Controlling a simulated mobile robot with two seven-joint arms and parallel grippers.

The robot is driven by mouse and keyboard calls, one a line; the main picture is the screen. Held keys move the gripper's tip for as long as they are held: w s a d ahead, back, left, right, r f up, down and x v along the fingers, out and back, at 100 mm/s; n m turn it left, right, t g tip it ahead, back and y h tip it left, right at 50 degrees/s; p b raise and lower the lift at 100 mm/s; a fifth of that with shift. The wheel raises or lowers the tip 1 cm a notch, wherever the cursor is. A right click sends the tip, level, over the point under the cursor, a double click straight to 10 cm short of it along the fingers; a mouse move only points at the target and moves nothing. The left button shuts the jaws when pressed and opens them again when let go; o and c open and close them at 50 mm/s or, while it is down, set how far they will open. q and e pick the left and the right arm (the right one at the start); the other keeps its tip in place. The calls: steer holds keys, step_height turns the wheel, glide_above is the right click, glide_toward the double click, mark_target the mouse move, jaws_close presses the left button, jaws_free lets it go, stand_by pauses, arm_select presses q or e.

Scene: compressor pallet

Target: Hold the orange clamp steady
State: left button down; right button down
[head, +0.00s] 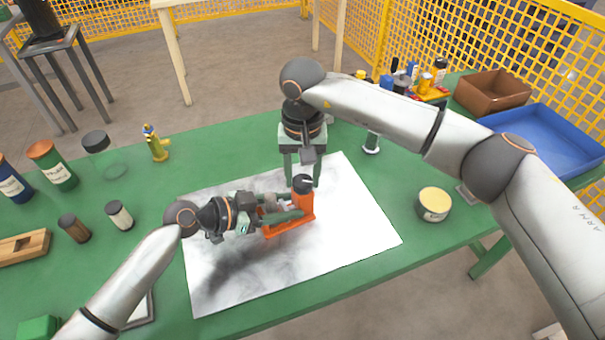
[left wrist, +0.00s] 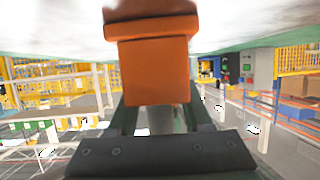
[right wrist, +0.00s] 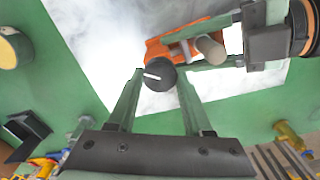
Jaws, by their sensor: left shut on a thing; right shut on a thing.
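The orange clamp (head: 299,205) stands on the white marbled sheet, with a black knob (head: 302,182) on top of its upright. My left gripper (head: 287,208) reaches in from the left and is shut on the clamp's orange body (left wrist: 155,70), which fills the space between its fingers in the left wrist view. My right gripper (head: 303,178) comes down from above and is shut on the black knob (right wrist: 160,75); its fingertips lie on either side of it in the right wrist view. A beige cylindrical part (right wrist: 210,48) shows beside the clamp's orange body.
The white sheet (head: 350,230) covers the middle of the green table (head: 225,155). A round tin (head: 433,204), brown box (head: 492,92) and blue tray (head: 550,140) are at the right.

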steer(key=m, duration=1.6)
steer(key=shift+m, duration=0.4)
steer(key=m, duration=0.5)
steer(key=shift+s, duration=0.1)
steer(key=m, duration=1.7)
steer(key=shift+a+m, duration=0.1)
steer(key=shift+m, duration=2.8)
